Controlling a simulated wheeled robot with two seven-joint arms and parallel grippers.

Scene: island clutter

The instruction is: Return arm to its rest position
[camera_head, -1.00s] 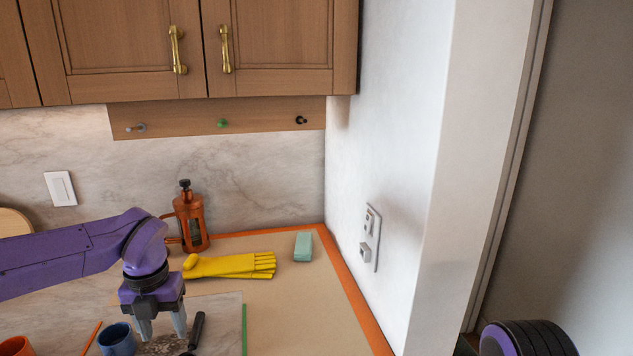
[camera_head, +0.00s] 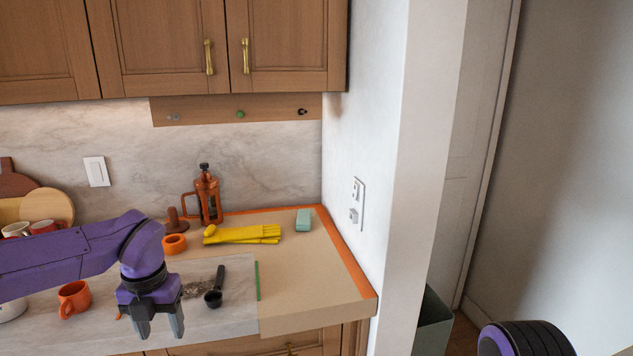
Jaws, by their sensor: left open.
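My left arm comes in from the left, purple with a black wrist. My left gripper (camera_head: 160,328) points down with its two grey fingers apart and nothing between them. It shows in front of the counter's front edge, left of the black scoop (camera_head: 214,296). My right gripper is not in view; a purple and black part of my body shows at the bottom right.
On the counter (camera_head: 310,270) are an orange mug (camera_head: 74,298), a yellow glove (camera_head: 243,235), a copper French press (camera_head: 208,198), an orange ring (camera_head: 174,244) and a green sponge (camera_head: 304,220). A wall bounds the counter's right side. A dark green bin (camera_head: 433,322) stands beyond it.

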